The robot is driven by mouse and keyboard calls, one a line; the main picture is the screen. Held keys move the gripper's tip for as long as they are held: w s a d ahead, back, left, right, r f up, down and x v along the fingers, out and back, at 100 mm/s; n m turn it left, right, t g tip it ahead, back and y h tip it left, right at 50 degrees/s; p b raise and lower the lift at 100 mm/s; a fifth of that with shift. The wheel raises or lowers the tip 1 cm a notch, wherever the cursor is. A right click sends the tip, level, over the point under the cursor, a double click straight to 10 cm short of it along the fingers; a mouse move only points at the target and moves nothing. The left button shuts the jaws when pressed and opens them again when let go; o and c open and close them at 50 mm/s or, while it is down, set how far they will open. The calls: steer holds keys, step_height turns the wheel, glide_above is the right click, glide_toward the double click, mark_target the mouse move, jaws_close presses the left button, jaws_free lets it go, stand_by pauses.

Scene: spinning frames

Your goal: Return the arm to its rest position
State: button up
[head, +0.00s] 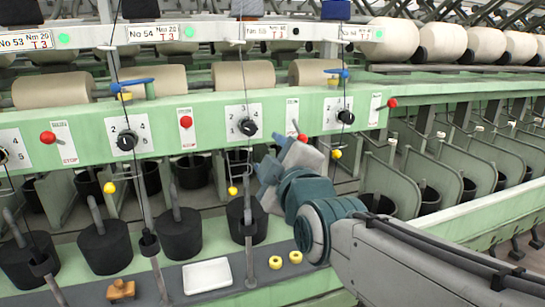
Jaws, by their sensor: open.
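My arm (420,265) reaches in from the lower right in the head view. Its blue-grey wrist joints bend up and away from the camera. My gripper (268,178) is at the far end, in front of the green spinning frame (225,128) and just below its dial panels. It is open, and I see nothing held in it. The wrist partly hides the gripper, and the fingertips are hard to make out.
Below, on the dark ledge, lie a white tray (207,276), two yellow rings (275,262) and a small orange-brown object (121,290). Several black cans (180,233) stand behind the ledge. Thin upright rods (248,240) and threads rise near my gripper. Red knobs (302,137) stick out close above it.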

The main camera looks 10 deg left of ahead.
steer(key=s+d+f+m+g+h+p, duration=0.2)
steer(key=d+f+m+g+h+p, duration=0.4)
steer(key=d+f+m, duration=0.7)
steer(key=s+d+f+m+g+h+p, duration=0.1)
steer(key=s+d+f+m+g, duration=0.1)
steer(key=s+d, duration=0.3)
steer(key=s+d+f+m+g+h+p, duration=0.1)
steer(key=s+d+f+m+g+h, duration=0.1)
steer(key=s+d, duration=0.4)
steer(key=shift+s+d+f+m+g+h, duration=0.35)
steer(key=shift+d+m+g, duration=0.45)
steer(key=shift+d+g, duration=0.35)
